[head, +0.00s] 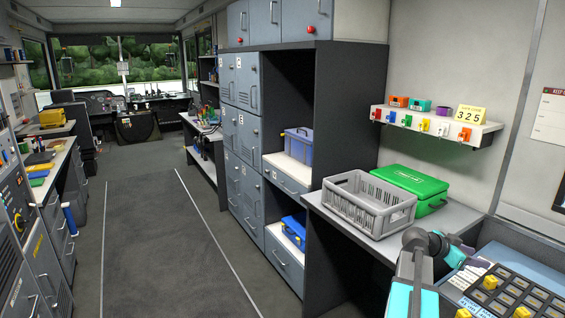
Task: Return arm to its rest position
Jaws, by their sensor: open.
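Grey and teal links of my arm show at the lower right of the head view, folded close to my body. They stand in front of the counter that holds a grey crate (362,208). I cannot make out my gripper or its fingertips in this view. Nothing held by the arm shows.
A green case (408,186) sits behind the crate. A wall shelf (452,131) holds coloured pieces and a yellow sign reading 325. A panel with yellow buttons (508,293) lies at the lower right. The aisle floor (155,235) is clear between the lockers (248,135) and the left counter.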

